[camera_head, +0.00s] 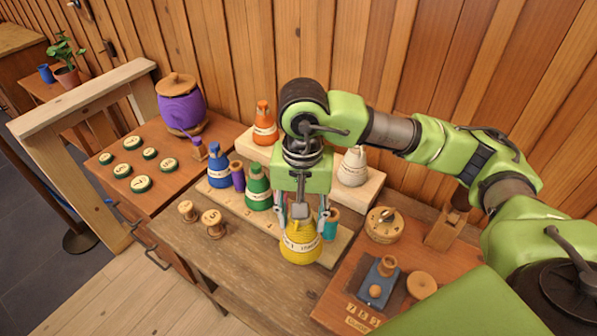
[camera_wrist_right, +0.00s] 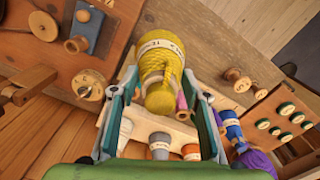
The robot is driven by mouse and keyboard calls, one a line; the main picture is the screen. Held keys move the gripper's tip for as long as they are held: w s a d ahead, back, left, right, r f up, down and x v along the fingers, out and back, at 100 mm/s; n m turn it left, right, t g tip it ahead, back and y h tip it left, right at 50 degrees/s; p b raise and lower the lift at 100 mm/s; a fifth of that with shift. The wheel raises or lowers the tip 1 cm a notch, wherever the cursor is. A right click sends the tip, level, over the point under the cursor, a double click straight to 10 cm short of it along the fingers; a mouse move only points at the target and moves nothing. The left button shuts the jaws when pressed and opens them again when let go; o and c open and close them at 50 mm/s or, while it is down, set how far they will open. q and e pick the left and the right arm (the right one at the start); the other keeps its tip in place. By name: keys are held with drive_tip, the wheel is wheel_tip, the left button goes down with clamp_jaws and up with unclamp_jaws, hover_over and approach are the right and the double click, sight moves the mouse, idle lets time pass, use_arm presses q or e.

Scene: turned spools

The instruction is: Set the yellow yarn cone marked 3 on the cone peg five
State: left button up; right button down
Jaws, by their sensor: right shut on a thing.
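The yellow yarn cone (camera_head: 301,246) has a pale printed band that I cannot read clearly. My right gripper (camera_head: 302,213) points down and is shut on its upper part. In the right wrist view, the cone (camera_wrist_right: 160,65) is between the two fingers of the gripper (camera_wrist_right: 163,85). The cone is at the front edge of the wooden cone rack (camera_head: 334,249); I cannot tell whether it touches it. A blue cone (camera_head: 220,171) and a green cone (camera_head: 257,190) stand on the front step. I cannot make out peg five. My left gripper is not in view.
An orange cone (camera_head: 264,125) and a white cone (camera_head: 353,168) stand on the raised back step. Wooden spools (camera_head: 212,223) stand at front left. A purple jar (camera_head: 181,108) is farther left.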

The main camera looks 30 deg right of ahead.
drive_tip(key=w+d+f+m+p, duration=0.2)
drive_tip(key=w+d+m+p, duration=0.3)
drive_tip(key=m, duration=0.9)
drive_tip(key=w+d+f+m+p, duration=0.2)
drive_tip(key=w+m, duration=0.6)
drive_tip(key=m, duration=0.6)
drive_tip(key=shift+s+d+f+b, duration=0.1)
drive_tip(key=shift+f+b, duration=0.7)
drive_tip(key=shift+f, duration=0.55)
drive_tip(key=shift+s+d+f+b, duration=0.1)
drive_tip(key=shift+f+b, duration=0.7)
drive_tip(key=shift+f, duration=0.5)
drive_tip(key=shift+f+b, duration=0.8)
drive_tip(key=shift+f, duration=0.15)
drive_tip(key=shift+f+b, duration=0.55)
drive_tip(key=shift+b, duration=0.1)
drive_tip(key=c, duration=1.5)
unclamp_jaws()
